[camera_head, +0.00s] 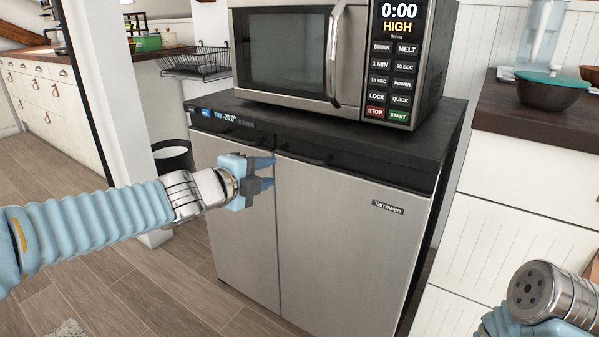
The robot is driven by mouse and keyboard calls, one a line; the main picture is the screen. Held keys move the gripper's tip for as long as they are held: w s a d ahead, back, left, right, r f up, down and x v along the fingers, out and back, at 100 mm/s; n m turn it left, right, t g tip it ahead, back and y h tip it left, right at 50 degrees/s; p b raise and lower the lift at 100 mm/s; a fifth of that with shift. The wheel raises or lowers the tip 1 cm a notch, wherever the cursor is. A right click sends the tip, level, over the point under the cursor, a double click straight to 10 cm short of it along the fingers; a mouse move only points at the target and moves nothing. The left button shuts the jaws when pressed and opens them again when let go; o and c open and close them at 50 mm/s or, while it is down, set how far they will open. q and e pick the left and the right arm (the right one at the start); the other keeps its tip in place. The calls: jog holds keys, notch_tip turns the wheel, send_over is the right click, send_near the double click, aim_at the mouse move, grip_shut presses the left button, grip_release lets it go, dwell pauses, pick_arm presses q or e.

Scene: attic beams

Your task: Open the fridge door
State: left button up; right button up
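The fridge is a low two-door unit with a black top (205,102). Its brushed-steel left door (240,250) and wider right door (340,250) both look shut, with a narrow seam between them. A dark handle (302,158) runs along the top of the right door, and a lit display (228,118) sits above the left door. My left gripper (268,173) is in front of the doors near the seam, below the handles. Its two blue fingers are apart with nothing between them. Contact with the door cannot be told. My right gripper is out of view; part of my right arm shows lower right.
A microwave (300,55) stands on the fridge top. A white cabinet with a dark counter (545,125) and a bowl (551,91) is close on the right. A bin (172,158) and wire basket (196,62) are left of the fridge. Wooden floor (120,290) is clear in front.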

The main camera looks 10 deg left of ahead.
aim_at(297, 158)
pick_arm(q)
jog(key=x, duration=0.4)
jog(key=b+x, duration=0.1)
jog(key=x, duration=0.4)
jog(key=r+x, duration=0.1)
jog(key=x, duration=0.3)
jog(key=shift+w+f, duration=0.1)
jog(key=shift+w, duration=0.15)
grip_shut()
